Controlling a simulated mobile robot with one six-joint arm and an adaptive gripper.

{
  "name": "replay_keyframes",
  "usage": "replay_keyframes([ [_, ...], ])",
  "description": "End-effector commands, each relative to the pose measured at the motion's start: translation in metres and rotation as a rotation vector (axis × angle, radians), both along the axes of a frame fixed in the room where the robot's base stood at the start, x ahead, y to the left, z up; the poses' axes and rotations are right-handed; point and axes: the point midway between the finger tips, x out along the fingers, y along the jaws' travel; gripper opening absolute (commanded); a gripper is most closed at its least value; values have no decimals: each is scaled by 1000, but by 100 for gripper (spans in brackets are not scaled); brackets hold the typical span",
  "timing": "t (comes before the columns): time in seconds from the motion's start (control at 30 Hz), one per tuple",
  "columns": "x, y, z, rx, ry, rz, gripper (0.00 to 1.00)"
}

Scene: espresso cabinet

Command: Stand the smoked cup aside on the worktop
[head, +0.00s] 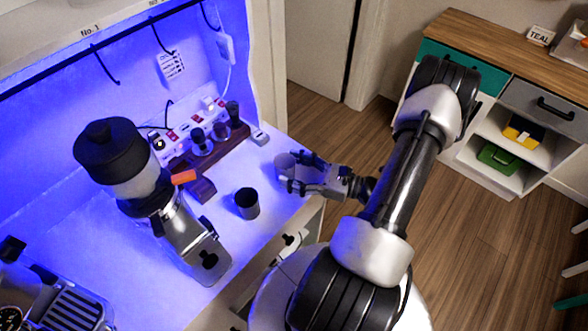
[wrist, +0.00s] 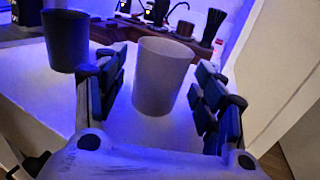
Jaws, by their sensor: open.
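A pale, see-through greyish cup (head: 284,164), which looks like the smoked cup, is upright near the front right edge of the lit worktop (head: 230,262). My gripper (head: 288,171) is open, with one finger on each side of this cup. In the wrist view the same cup (wrist: 163,78) is between the two open fingers (wrist: 160,85), with gaps showing on both sides. Its base appears to be on the worktop. A dark grey cup (head: 247,204) stands upright to the left of my gripper; it also shows in the wrist view (wrist: 67,40), beside the left finger.
A grinder with a black lid (head: 118,155) stands left of the dark cup. A wooden rack with small tools (head: 210,145) and a power strip are behind. An espresso machine (head: 60,305) is at the lower left. Clear worktop lies between the dark cup and the rack.

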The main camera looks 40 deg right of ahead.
Motion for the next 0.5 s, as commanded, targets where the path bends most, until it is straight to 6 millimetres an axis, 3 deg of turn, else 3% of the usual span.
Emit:
replay_keyframes([
  [0.3, 0, 0, 6, 0, 0, 0, 64],
  [0.5, -31, -18, 5, -2, 0, -7, 64],
])
